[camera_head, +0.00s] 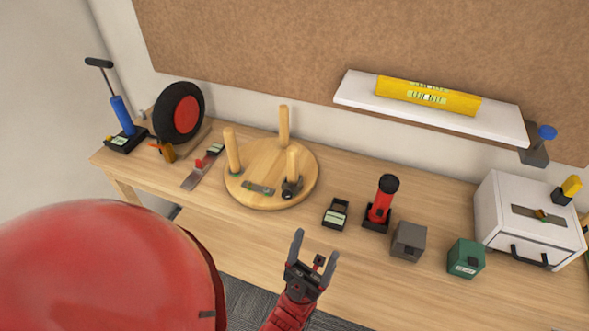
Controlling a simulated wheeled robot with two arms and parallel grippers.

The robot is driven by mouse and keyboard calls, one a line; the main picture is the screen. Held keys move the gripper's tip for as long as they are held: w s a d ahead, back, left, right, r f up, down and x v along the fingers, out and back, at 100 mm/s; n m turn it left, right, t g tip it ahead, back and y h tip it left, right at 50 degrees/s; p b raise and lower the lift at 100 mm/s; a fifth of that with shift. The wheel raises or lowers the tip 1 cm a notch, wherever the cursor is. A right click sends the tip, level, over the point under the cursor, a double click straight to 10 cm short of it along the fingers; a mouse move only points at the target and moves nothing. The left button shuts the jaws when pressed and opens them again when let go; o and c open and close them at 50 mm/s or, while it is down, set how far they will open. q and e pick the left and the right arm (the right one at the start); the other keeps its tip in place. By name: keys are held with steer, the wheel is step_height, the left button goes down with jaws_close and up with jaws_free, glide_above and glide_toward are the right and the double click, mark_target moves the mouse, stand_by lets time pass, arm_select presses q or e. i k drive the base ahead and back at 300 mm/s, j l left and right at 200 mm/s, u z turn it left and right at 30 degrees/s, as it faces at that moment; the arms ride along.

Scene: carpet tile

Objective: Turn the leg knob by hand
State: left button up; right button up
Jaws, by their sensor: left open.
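A round wooden stool top (262,201) lies upside down on the workbench with three wooden legs pointing up. A dark knob (291,187) sits at the foot of the front right leg (292,163). A small labelled plate lies on the wood to the knob's left. My right gripper is not in view.
A wheel (179,113) and a blue pump (122,117) stand at the left. A small black box (336,214), red cylinder (381,203), grey box (408,241), green box (466,258) and white case (528,222) stand at the right. A white shelf (500,122) overhangs the back.

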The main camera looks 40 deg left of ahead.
mark_target(286, 194)
steer(key=u, duration=1.2)
